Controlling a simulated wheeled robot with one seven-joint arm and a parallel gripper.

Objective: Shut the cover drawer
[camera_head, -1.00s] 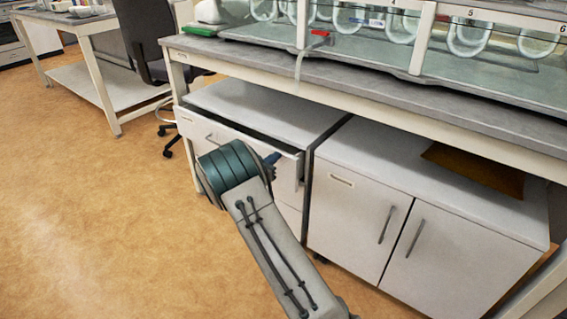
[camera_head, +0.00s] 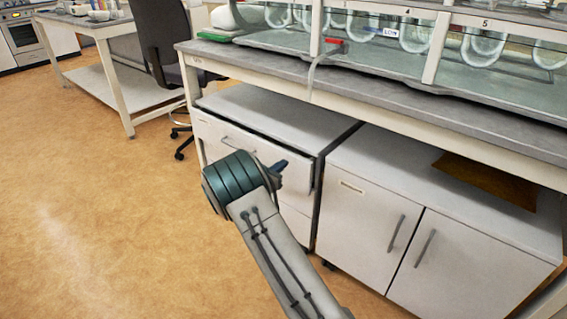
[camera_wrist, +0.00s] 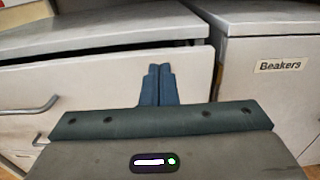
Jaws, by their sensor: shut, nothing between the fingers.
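The top drawer (camera_head: 212,131) of the white drawer cabinet under the bench stands slightly out, with a narrow dark gap between its front and the cabinet top. I take it to be the cover drawer; no label on it is legible. Its front also shows in the wrist view (camera_wrist: 95,80), with a bar handle (camera_wrist: 28,108) at the left. My gripper (camera_head: 284,164) is at the right part of the drawer front. In the wrist view its blue fingers (camera_wrist: 160,68) are shut together and empty, pointing at the front right of the handle; contact cannot be told exactly.
A white two-door cabinet (camera_head: 372,225) labelled Beakers stands just right of the drawer cabinet. The grey bench top (camera_head: 400,90) overhangs both. An office chair (camera_head: 160,45) stands at the back left. The floor (camera_head: 90,190) to the left is clear.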

